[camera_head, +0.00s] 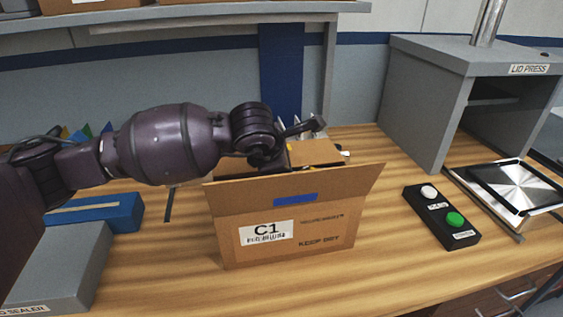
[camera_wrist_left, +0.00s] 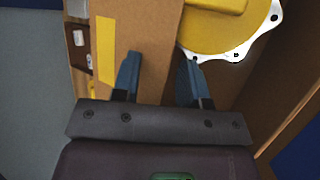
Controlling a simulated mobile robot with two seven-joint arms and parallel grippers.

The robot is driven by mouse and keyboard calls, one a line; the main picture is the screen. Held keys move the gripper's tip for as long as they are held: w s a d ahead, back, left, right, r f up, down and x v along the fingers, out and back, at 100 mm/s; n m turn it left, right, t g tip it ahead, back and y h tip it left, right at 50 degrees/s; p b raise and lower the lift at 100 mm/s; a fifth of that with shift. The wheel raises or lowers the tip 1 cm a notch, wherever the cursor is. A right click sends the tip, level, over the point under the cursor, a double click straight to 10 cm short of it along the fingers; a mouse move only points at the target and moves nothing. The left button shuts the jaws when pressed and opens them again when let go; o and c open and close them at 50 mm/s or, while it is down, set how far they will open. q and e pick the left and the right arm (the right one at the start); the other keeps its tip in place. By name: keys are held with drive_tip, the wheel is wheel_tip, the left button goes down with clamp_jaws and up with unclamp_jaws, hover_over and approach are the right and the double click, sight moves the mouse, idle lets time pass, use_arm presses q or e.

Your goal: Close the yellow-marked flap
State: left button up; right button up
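An open cardboard box labelled C1 (camera_head: 285,240) stands on the wooden bench, its blue-marked flap (camera_head: 294,198) at the front tilted outward. In the left wrist view, the yellow-marked flap (camera_wrist_left: 146,30) carries a yellow strip near its left side. Inside the box beside it lies a yellow housing (camera_wrist_left: 212,28) with a white scalloped rim. My left gripper (camera_wrist_left: 159,80) is open, its fingers apart. One finger overlaps the flap and the other is just past its right edge; contact cannot be told. In the head view my left arm hides much of the box's inside. My right gripper is out of view.
A button box (camera_head: 442,215) with white and green buttons stands right of the box. Beyond it are the lid press (camera_head: 412,100) and a metal plate (camera_head: 515,185). A grey sealer (camera_head: 60,265) and blue block (camera_head: 122,213) stand at left. The front bench strip is clear.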

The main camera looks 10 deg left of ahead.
use_arm(q)
drive_tip(key=shift+a+f, duration=0.2)
drive_tip(key=shift+f, duration=0.6)
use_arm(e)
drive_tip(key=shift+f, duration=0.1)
use_arm(q)
drive_tip(key=p+v, duration=0.1)
drive_tip(key=v, duration=1.1)
drive_tip(key=shift+w+d+r+p, duration=0.25)
drive_tip(key=shift+w+r+p, duration=0.1)
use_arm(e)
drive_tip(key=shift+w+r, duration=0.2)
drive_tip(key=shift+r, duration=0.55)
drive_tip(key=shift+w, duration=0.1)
